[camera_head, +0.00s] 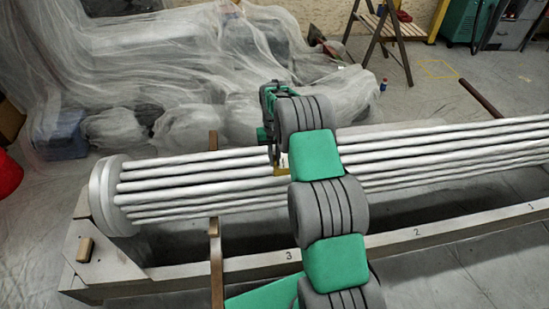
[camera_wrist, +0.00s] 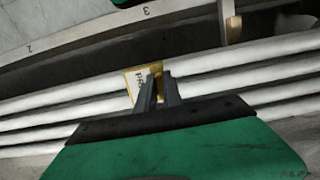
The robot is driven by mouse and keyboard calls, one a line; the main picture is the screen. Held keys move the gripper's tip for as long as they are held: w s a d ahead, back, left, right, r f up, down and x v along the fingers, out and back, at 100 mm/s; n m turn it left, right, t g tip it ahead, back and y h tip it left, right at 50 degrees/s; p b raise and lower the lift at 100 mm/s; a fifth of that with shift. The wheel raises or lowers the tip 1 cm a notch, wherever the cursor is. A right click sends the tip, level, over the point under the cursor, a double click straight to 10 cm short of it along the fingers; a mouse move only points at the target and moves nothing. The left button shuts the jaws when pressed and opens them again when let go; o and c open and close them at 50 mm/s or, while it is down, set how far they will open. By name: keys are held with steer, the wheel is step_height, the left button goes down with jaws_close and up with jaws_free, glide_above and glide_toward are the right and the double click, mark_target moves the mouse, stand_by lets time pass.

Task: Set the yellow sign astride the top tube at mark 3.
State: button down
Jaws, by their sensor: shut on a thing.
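The yellow sign (camera_wrist: 133,83) shows in the wrist view as a pale panel with a yellow edge and dark letters. My gripper (camera_wrist: 157,82) is shut on it, and the fingers hide part of it. The sign is over the bundle of white tubes (camera_wrist: 240,88); I cannot tell whether it touches or straddles the top tube. In the head view only a small yellow piece of the sign (camera_head: 281,171) shows beside my arm, at the tubes (camera_head: 180,172). Mark 3 (camera_head: 289,254) is on the front rail, just left of my arm, and also shows in the wrist view (camera_wrist: 146,11).
The tubes lie in a long frame (camera_head: 240,267) with marks 1 and 2 farther right. A brown upright bar (camera_head: 216,265) stands left of mark 3. A round end plate (camera_head: 108,196) closes the left end. Plastic sheeting (camera_head: 200,60) covers things behind.

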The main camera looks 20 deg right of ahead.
steer(key=shift+w+b+x, duration=0.3)
steer(key=shift+b+x, duration=0.6)
steer(key=shift+x, duration=0.45)
steer(key=shift+w+b+x, duration=0.25)
steer(key=shift+b+x, duration=0.65)
steer(key=shift+x, duration=0.4)
steer(key=shift+w+b+x, duration=0.3)
steer(key=shift+b+x, duration=0.6)
steer(key=shift+x, duration=0.45)
steer(key=shift+d+f, duration=0.15)
steer(key=shift+f, duration=0.1)
steer(key=c, duration=1.4)
jaws_free()
